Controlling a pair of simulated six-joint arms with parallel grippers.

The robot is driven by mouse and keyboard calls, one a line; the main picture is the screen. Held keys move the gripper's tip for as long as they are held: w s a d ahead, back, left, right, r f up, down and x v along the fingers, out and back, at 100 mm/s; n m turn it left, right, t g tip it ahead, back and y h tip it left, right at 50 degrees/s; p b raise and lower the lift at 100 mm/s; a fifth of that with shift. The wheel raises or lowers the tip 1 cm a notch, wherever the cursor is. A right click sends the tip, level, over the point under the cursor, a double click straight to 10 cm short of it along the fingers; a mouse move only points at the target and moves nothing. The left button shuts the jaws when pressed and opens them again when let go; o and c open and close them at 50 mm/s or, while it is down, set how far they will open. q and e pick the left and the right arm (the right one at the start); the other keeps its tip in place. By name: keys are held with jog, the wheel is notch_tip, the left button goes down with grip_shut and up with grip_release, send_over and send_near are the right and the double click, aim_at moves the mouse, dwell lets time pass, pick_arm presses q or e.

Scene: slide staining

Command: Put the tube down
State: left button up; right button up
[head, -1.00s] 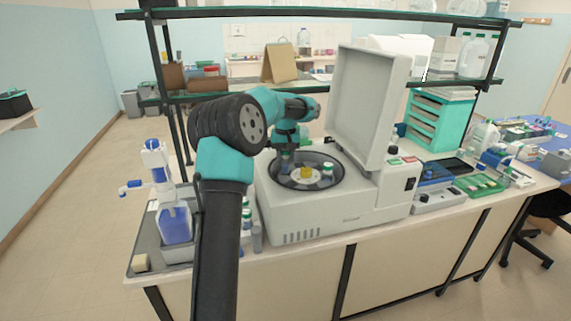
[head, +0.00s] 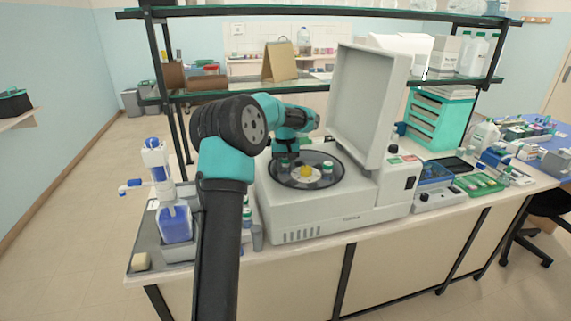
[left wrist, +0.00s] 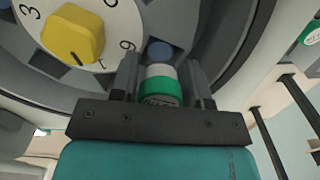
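A tube with a green band and a white part (left wrist: 160,88) stands in the rotor of the centrifuge (head: 330,218), on the left side of the open bowl. It also shows in the head view (head: 284,164). My left gripper (head: 287,153) is over it; in the left wrist view, its two fingers (left wrist: 162,85) stand on either side of the tube with small gaps, so it looks open. A second similar tube (head: 327,169) stands at the rotor's right side. The yellow rotor knob (left wrist: 73,36) is at the centre of the numbered dial. My right gripper is not in view.
The raised centrifuge lid (head: 368,105) stands behind and right of the bowl. A blue bottle dispenser (head: 174,222) is on a grey tray at left. More tubes stand in a rack by my left forearm. A shelf frame (head: 330,12) crosses above.

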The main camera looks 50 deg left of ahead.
pick_arm(q)
jog(key=o, duration=0.3)
notch_tip(320, 180, up, 13)
dwell(0.7)
dwell(0.5)
